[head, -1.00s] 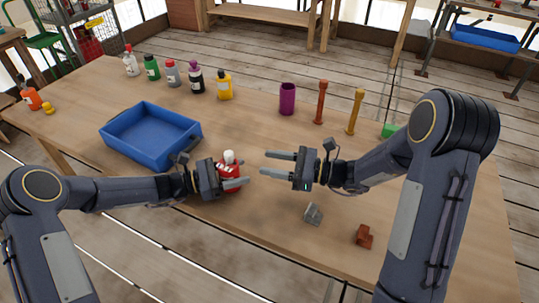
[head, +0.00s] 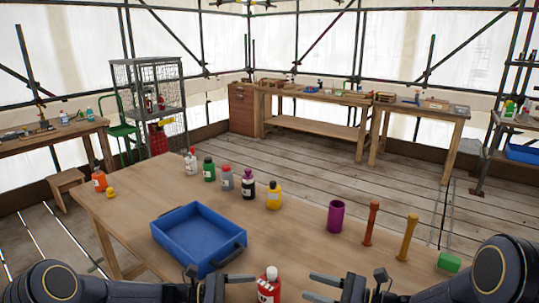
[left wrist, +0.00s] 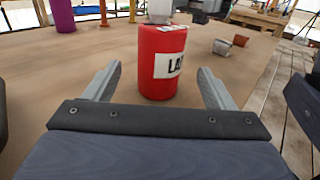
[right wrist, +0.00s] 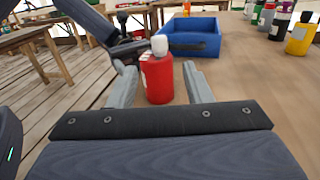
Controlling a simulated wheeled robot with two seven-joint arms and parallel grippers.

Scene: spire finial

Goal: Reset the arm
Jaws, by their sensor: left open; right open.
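A red bottle (head: 268,286) with a white cap stands upright on the wooden table, between my two grippers. My left gripper (head: 248,284) is open, low in the head view, its fingertips just left of the bottle. In the left wrist view the bottle (left wrist: 162,72) stands just ahead of the open fingers (left wrist: 160,85), with nothing gripped. My right gripper (head: 310,287) is open and empty to the right of the bottle. In the right wrist view the bottle (right wrist: 157,80) stands ahead of its open fingers (right wrist: 160,85). The lower parts of both arms are cut off in the head view.
A blue tray (head: 157,232) sits left on the table. Several bottles, including a yellow one (head: 273,196), stand behind it. A purple cylinder (head: 335,217), an orange post (head: 371,223), a yellow post (head: 407,238) and a green block (head: 448,262) stand right. Workbenches line the back.

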